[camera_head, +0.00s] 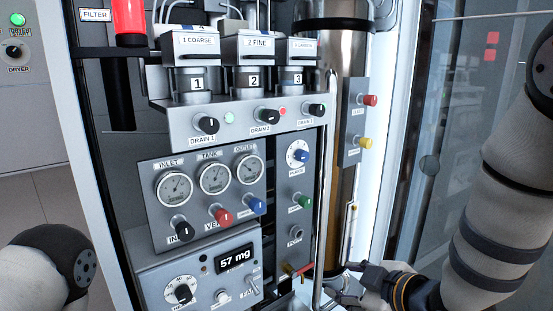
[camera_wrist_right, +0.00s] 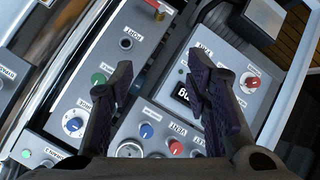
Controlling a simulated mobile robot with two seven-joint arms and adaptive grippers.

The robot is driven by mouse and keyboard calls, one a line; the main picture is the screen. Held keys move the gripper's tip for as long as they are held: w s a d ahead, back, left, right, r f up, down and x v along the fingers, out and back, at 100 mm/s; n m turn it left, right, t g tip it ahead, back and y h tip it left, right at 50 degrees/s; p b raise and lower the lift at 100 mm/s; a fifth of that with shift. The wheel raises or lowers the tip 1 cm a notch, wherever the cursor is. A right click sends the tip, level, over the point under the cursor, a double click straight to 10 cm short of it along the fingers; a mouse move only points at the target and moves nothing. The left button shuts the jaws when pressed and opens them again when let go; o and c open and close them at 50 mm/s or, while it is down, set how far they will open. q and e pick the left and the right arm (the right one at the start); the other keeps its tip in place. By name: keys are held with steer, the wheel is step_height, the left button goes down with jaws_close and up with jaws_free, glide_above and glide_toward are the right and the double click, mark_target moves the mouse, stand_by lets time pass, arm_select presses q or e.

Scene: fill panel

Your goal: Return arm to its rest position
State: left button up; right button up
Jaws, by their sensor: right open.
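My right arm (camera_head: 500,190) comes in from the right, and my right gripper (camera_head: 345,288) is low in front of the panel, near the column's lower end. In the right wrist view its two dark fingers (camera_wrist_right: 160,78) are spread apart with nothing between them. Behind them in that view are the port plate (camera_wrist_right: 132,32), a blue knob (camera_wrist_right: 146,131) and a red knob (camera_wrist_right: 175,146). Part of my left arm (camera_head: 45,262) shows at the lower left; its gripper is out of frame.
The gauge panel (camera_head: 235,212) has three dials and several knobs. Below it a display (camera_head: 235,257) reads 57 mg. A red-handled valve (camera_head: 298,269) sticks out close to my right gripper. A tall brownish column (camera_head: 347,190) stands right of the panel. Three labelled filter units (camera_head: 252,48) are above.

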steer(key=s+d+f+m+g+h, duration=0.1)
steer(key=s+d+f+m+g, duration=0.15)
steer(key=s+f, duration=0.4)
steer(key=s+d+f+m+g+h, duration=0.1)
steer(key=s+f+m+g, duration=0.15)
steer(key=s+f, duration=0.35)
steer(key=s+d+f+m+g+h, duration=0.1)
steer(key=s+d+f+m+g, duration=0.1)
steer(key=s, duration=1)
steer(key=s+d+f+m+g+h, duration=0.1)
steer(key=s+f+m+g, duration=0.3)
steer(key=s+f, duration=0.5)
steer(key=s+d+m, duration=0.1)
steer(key=s, duration=0.3)
steer(key=shift+d+m+g+h, duration=0.3)
steer(key=shift+m, duration=0.1)
